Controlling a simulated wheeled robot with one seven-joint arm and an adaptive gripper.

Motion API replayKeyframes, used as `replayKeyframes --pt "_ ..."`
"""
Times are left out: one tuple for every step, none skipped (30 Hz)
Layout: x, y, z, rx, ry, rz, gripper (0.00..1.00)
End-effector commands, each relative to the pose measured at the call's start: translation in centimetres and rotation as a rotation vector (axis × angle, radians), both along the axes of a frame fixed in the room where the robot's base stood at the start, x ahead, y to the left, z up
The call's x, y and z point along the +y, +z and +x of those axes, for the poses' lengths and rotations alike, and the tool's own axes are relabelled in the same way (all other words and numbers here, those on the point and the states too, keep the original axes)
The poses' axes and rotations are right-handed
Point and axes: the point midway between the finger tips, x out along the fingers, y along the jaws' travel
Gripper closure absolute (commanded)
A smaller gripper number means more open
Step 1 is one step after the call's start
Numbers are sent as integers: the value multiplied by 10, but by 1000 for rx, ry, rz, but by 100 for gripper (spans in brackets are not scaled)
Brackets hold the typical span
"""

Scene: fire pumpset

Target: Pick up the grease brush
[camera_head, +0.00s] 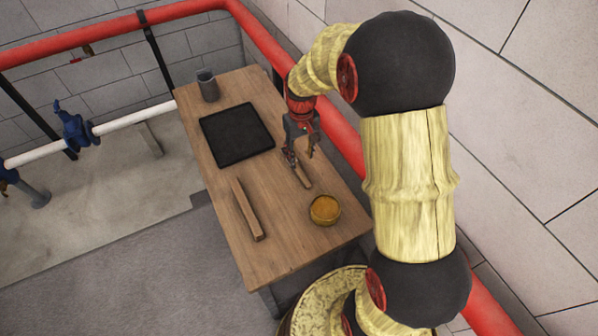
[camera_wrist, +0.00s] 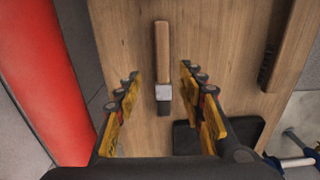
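The grease brush (camera_wrist: 162,48) has a wooden handle, a pale metal collar and short dark bristles. It lies flat on the wooden table. In the wrist view it lies between my gripper's two spread fingers, with its handle reaching up past the fingertips. My gripper (camera_wrist: 160,72) is open and empty, with a gap on both sides of the brush. In the head view my gripper (camera_head: 301,152) points down over the right side of the table. The brush handle (camera_head: 304,178) shows just below it, and the rest is partly hidden by the fingers.
On the table (camera_head: 282,262) are a black tray (camera_head: 237,134), a grey mug (camera_head: 208,86), a longer wooden brush (camera_head: 246,208) and a bowl of orange-brown stuff (camera_head: 325,209). A red pipe (camera_head: 345,135) runs close along the table's right side.

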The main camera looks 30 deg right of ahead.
Motion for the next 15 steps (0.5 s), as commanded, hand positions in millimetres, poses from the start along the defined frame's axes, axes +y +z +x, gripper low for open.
replayKeyframes --pt "0 -7 0 3 0 1 61" --pt "0 -11 0 3 0 0 61" --pt "0 -15 0 2 0 0 61" --pt "0 -18 0 2 0 0 61" --pt "0 -21 0 2 0 0 61" --pt "0 -24 0 2 0 0 61" --pt "0 -26 -1 2 0 0 61" --pt "1 -27 -1 2 0 0 61" --pt "1 -30 -1 2 0 0 61" --pt "1 -33 -1 2 0 0 61" --pt "2 -37 -1 2 0 0 61" --pt "2 -43 -1 2 0 0 61" --pt "3 -48 -1 2 0 0 61" --pt "3 -52 -1 2 0 0 61" --pt "4 -59 -1 2 0 0 61"
